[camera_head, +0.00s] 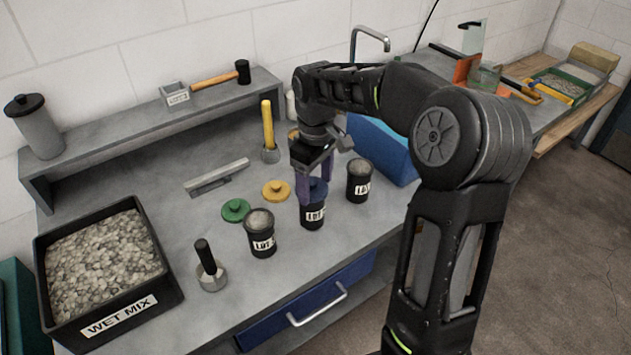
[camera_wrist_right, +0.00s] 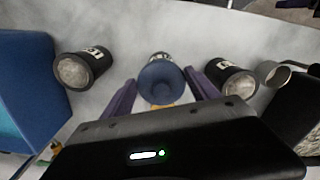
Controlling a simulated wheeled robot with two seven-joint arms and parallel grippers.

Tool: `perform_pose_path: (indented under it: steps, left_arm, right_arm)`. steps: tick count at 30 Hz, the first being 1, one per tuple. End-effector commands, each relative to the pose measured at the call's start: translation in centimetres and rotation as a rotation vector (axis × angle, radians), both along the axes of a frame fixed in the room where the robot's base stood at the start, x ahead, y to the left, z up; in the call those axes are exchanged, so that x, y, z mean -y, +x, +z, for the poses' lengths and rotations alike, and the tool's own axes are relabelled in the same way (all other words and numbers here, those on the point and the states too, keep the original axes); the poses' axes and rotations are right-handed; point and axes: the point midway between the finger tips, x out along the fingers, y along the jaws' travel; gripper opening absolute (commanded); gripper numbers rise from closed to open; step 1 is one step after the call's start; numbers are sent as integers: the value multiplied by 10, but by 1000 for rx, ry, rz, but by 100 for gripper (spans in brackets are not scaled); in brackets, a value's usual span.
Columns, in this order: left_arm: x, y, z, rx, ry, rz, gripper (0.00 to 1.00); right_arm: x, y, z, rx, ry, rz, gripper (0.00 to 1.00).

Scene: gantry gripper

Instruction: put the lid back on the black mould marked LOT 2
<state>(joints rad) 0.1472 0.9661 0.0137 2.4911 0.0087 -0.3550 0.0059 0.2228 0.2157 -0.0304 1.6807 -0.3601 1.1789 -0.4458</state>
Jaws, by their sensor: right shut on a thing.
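My right gripper (camera_head: 316,192) points down with its purple fingers on either side of a blue lid (camera_head: 317,188). The blue lid sits at the top of the middle black mould (camera_head: 313,215); I cannot tell whether it is fully seated. In the wrist view the blue lid (camera_wrist_right: 161,82) is between the fingers, hiding most of that mould. The left mould (camera_head: 261,238) and right mould (camera_head: 359,184) are uncovered, with grey mix showing at their tops. All three labels begin "LOT", but their numbers are unreadable. My left gripper is out of view.
A green lid (camera_head: 235,210) and yellow lid (camera_head: 276,190) lie behind the moulds. A black-handled tool (camera_head: 208,268) stands front left, beside the WET MIX tray (camera_head: 165,268). A grey float (camera_head: 217,177) lies behind. A blue bin (camera_head: 385,150) is close on the right.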

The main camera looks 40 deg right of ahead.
Motion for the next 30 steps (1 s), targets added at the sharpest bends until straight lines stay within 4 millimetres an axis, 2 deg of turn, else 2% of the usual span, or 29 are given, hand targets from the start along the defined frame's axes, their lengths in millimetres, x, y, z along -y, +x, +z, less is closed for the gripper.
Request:
perform_pose_path:
  steps: [1,2,10,16,18,30]
  left_arm:
    - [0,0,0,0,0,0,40]
    - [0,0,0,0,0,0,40]
    - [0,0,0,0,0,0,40]
    - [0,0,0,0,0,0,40]
    - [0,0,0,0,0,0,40]
    - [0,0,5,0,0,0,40]
  right_arm:
    - [0,0,0,0,0,0,31]
    - [0,0,0,0,0,0,71]
    - [0,0,0,0,0,0,93]
    - [0,0,0,0,0,0,94]
    - [0,0,0,0,0,0,100]
    - [0,0,6,1,0,0,100]
